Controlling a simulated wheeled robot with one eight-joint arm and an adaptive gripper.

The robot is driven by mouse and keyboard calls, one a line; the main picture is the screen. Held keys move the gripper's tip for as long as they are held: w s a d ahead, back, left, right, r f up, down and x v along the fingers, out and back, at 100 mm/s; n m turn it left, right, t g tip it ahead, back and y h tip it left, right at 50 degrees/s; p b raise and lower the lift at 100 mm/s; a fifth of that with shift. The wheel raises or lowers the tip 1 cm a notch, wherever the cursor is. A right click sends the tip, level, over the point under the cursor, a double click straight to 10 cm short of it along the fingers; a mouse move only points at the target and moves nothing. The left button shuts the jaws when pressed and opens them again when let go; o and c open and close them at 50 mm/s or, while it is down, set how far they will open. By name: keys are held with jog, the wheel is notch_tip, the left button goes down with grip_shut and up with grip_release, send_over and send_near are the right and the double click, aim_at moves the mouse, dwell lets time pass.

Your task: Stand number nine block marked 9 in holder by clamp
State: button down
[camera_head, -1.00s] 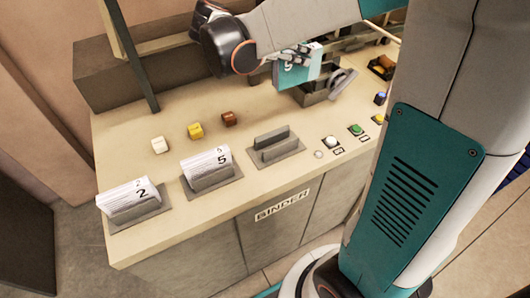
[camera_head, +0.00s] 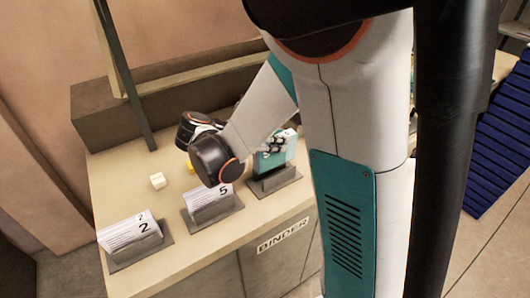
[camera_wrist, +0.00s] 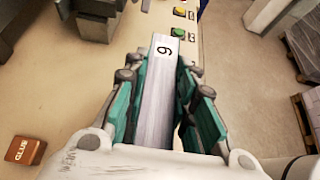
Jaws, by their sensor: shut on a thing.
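My gripper (camera_head: 272,150) is shut on the number nine block, a thick white paper stack (camera_wrist: 158,105) between its teal-padded fingers. Its black digit shows at the far end in the wrist view. In the head view my gripper and the block are over the empty-looking grey holder (camera_head: 277,183), the rightmost of the three in view. The block looks upright there, but I cannot tell whether its lower edge is inside the holder. The clamp is hidden behind my arm in the head view; a grey fixture at the top left of the wrist view (camera_wrist: 98,18) may be it.
Holders with the block marked 5 (camera_head: 222,195) and the block marked 2 (camera_head: 128,230) stand to the left. A white cube (camera_head: 158,181) sits behind them. A brown GLUE cube (camera_wrist: 25,150) and green and yellow buttons (camera_wrist: 178,32) show in the wrist view.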

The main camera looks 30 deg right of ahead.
aim_at(275, 157)
jog(key=shift+f+b, duration=0.65)
jog(key=shift+f, duration=2.75)
jog(key=c, duration=1.3)
grip_release()
jog(key=shift+f, duration=0.1)
jog(key=shift+r, duration=0.2)
jog(key=p+v, duration=0.2)
jog(key=v, duration=1)
jog(key=shift+f, duration=0.1)
